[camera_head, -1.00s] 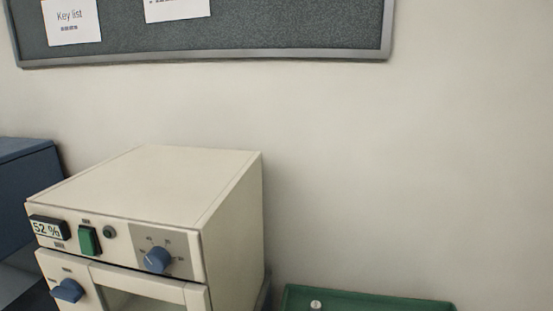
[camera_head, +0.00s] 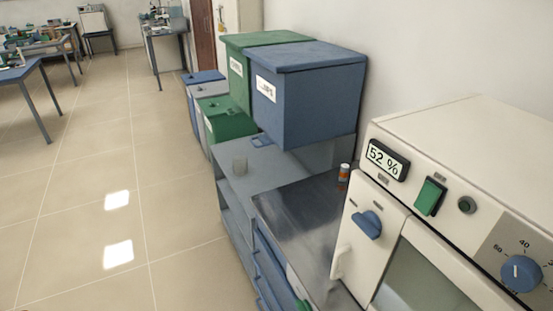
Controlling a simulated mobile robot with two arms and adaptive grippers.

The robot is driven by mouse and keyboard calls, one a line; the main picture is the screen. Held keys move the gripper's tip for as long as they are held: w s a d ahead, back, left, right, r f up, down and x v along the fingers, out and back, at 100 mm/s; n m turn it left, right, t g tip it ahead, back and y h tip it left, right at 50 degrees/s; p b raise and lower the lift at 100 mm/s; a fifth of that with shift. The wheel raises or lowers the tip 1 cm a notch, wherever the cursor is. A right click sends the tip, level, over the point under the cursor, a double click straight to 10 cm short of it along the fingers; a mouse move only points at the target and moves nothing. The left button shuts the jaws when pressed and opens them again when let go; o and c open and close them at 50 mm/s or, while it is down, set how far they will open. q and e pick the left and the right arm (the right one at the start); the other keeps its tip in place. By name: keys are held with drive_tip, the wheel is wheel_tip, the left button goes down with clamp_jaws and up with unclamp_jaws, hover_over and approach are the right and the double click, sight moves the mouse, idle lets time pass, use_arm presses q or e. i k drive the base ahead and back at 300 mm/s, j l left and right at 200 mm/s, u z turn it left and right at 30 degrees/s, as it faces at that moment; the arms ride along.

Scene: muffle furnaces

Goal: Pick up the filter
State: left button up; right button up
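I cannot make out anything that is clearly a filter in this view. A small orange and white cylinder (camera_head: 343,172) stands upright on the dark metal countertop (camera_head: 300,212), beside the white furnace; I cannot tell what it is. Neither of my grippers is in view.
The white furnace (camera_head: 388,222), with a "52 %" display, fills the right side. A blue bin (camera_head: 315,105) and a green bin (camera_head: 238,75) stand behind the counter. Lower bins (camera_head: 228,124) stand beyond. The tiled floor (camera_head: 110,200) on the left is open.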

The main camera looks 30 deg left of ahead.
sight(344, 171)
drive_tip(key=i+j+u, duration=0.15)
drive_tip(key=u, duration=0.15)
drive_tip(key=i+j+z, duration=0.25)
drive_tip(key=j+z, duration=0.25)
drive_tip(key=i+j+z, duration=0.1)
drive_tip(key=j+z, duration=0.15)
drive_tip(key=j, duration=0.25)
drive_tip(key=j+z, duration=0.3)
drive_tip(key=i+j, duration=0.05)
